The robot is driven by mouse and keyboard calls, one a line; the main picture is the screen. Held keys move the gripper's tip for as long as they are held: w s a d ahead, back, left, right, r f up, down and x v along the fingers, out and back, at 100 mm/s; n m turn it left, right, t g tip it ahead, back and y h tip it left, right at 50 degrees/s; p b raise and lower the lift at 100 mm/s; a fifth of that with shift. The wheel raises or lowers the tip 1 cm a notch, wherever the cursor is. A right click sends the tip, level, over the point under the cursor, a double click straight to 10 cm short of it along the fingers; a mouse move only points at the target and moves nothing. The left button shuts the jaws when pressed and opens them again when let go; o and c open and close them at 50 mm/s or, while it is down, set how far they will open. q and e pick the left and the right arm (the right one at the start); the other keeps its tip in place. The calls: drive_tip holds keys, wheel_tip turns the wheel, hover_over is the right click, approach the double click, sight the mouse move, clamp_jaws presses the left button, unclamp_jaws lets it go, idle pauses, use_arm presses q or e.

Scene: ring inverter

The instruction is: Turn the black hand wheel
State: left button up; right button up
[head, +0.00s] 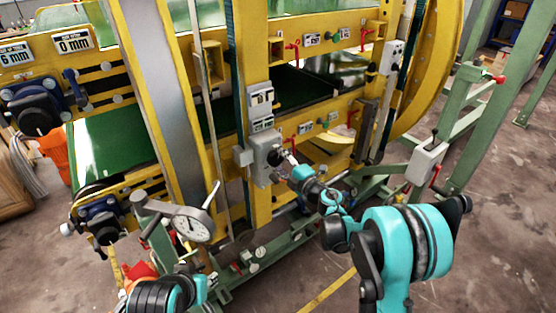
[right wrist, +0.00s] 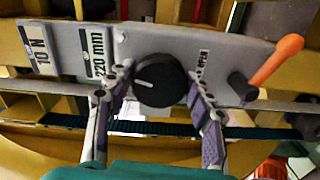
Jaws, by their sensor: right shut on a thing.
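The black hand wheel (right wrist: 157,82) is a round dark knob on a grey panel, in the middle of the right wrist view. A light mark shows on its face. My right gripper (right wrist: 161,78) has one finger on each side of the wheel and is shut on it. In the head view my right gripper (head: 284,157) reaches the grey box (head: 264,166) on the yellow frame, and it hides most of the wheel there. A teal and black part of my left arm shows at the lower left of the head view; its gripper does not show.
An orange-tipped lever (right wrist: 273,66) stands on the panel, right of the wheel. Labels reading 10 N (right wrist: 39,47) and 220 mm (right wrist: 97,53) are at its left. A dial gauge (head: 192,226) and green rails (head: 452,130) flank the yellow machine.

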idle(0.3)
drive_tip(key=o, duration=1.2)
drive_tip(key=shift+c, duration=0.2)
drive_tip(key=v, duration=1.2)
